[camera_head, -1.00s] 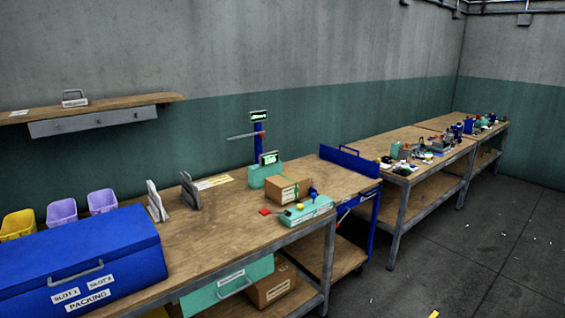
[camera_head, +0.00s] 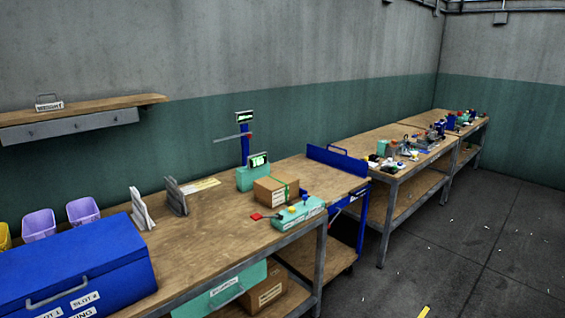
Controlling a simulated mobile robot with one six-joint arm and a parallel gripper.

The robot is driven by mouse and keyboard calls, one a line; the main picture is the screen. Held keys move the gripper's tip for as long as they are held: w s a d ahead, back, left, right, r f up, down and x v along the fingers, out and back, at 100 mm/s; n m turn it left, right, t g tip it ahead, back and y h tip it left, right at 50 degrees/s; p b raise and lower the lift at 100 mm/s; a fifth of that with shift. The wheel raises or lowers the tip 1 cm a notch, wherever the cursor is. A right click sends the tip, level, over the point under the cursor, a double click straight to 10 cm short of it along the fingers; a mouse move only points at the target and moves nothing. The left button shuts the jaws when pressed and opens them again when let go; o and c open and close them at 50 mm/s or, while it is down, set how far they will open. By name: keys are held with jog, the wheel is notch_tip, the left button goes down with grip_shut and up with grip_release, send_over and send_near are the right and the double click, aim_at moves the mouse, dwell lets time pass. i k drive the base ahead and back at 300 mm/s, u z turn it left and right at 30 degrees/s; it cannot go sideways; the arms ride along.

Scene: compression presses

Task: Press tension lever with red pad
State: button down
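A small flat red pad (camera_head: 256,217) shows near the front middle of the near workbench. A thin dark bar seems to run from it to a low teal device (camera_head: 298,214) at the bench's front edge. The device carries a yellow knob (camera_head: 291,209) and a blue knob (camera_head: 305,197). The lever's exact angle is too small to tell. My gripper is not in view.
The near wooden bench (camera_head: 215,235) holds a cardboard box (camera_head: 273,191) behind the teal device, a teal scale (camera_head: 251,177), a blue post (camera_head: 244,150), grey upright plates (camera_head: 176,197) and a blue chest (camera_head: 80,265). Open floor (camera_head: 470,250) lies at the right.

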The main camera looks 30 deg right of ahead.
aim_at(257, 217)
jog(key=u, duration=0.3)
jog(key=k, duration=0.15)
jog(key=z, duration=1.8)
jog(key=k, duration=1.3)
jog(key=u, duration=0.85)
jog(key=i, duration=1.55)
jog(key=z, duration=0.2)
